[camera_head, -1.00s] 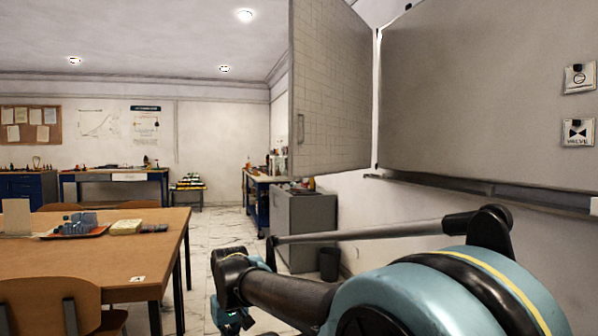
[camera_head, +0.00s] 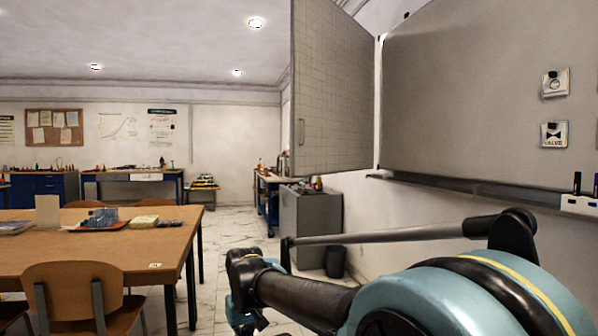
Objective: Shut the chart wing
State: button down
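The chart wing (camera_head: 335,95) is a tall grid-marked panel hinged at the left end of the grey wall board (camera_head: 470,95). It stands swung out from the board, open at a wide angle. A small vertical handle (camera_head: 301,132) sits near its free left edge. My arm reaches forward from the lower right, below the wing and apart from it. My gripper (camera_head: 245,325) hangs low at the bottom edge, partly cut off and small, so its fingers cannot be made out.
A wooden table (camera_head: 100,250) with a chair (camera_head: 85,295) stands at the left. A grey cabinet (camera_head: 310,225) and a dark bin (camera_head: 335,262) stand beyond my arm. A tray with markers (camera_head: 578,200) is on the board's ledge at right. Floor shows between table and cabinet.

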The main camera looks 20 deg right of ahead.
aim_at(331, 56)
jog(key=u, duration=0.15)
jog(key=i, duration=0.9)
jog(key=z, duration=0.1)
